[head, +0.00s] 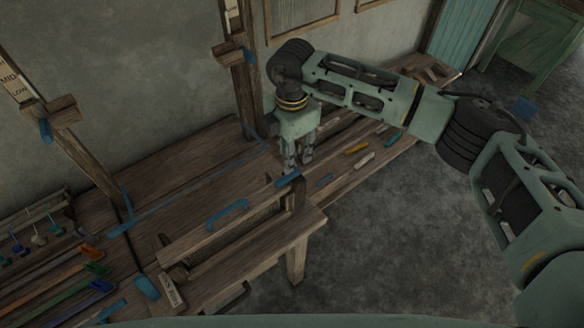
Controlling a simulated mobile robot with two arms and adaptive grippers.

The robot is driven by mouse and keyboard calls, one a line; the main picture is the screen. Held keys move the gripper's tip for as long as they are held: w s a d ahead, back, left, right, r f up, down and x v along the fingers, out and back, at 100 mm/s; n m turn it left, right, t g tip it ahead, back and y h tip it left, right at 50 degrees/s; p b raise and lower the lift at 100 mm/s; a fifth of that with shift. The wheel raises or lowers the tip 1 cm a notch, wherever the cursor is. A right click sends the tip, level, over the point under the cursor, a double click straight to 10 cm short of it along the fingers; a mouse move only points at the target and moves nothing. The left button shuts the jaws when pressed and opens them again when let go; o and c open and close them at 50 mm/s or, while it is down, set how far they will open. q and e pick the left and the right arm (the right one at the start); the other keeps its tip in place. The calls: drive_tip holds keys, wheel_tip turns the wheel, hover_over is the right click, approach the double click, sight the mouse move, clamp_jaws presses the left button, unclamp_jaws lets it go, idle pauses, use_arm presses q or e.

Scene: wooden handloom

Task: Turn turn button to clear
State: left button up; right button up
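My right gripper (298,166) reaches in from the right and points down just above the right end of the loom's front wooden beam. Its two fingers stand apart with nothing visible between them. A small blue bar (288,179), which looks like a turn button, lies at the top of the post just below the fingertips; whether they touch it I cannot tell. Another blue piece (147,287) sits at the beam's left end, beside a small pale label (170,289) too small to read surely. My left gripper is not in view.
A blue handle (228,214) stands on the front beam. Wooden uprights with blue levers (45,130) rise behind. Coloured tools lie on the bench at left (70,285) and on the bench at right (357,149). The grey floor (380,240) at front right is clear.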

sight(287, 178)
drive_tip(key=shift+d+f, duration=0.15)
drive_tip(key=shift+f, duration=0.15)
wheel_tip(287, 178, down, 6)
drive_tip(key=p, duration=0.2)
drive_tip(key=shift+p, duration=0.3)
drive_tip(key=shift+f, duration=0.55)
drive_tip(key=shift+c, duration=0.2)
clamp_jaws()
